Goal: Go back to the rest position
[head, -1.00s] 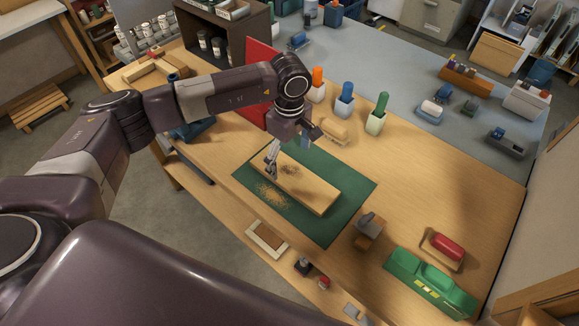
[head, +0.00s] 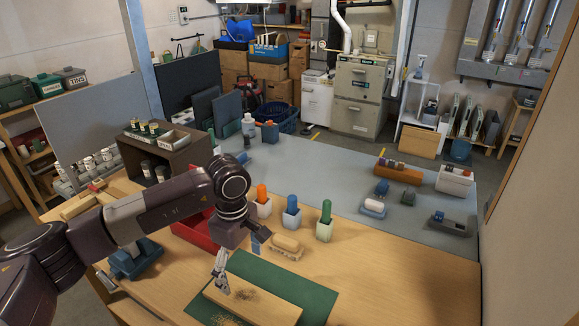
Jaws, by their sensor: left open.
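My left gripper (head: 238,266) is open, with its jaws pointing down over a light wooden board (head: 275,308). Nothing shows between its fingers. I cannot tell whether a fingertip touches the board. The board lies on a green mat (head: 315,298) near the bottom of the head view and carries some sawdust. More sawdust lies at the bottom edge of the view. My left arm reaches in from the left, over the wooden bench. My right gripper is not in view.
A wooden brush (head: 286,246) lies just right of the gripper. A red tray (head: 190,232) and a dark shelf box (head: 170,160) stand near my arm. The bench right of the mat is clear.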

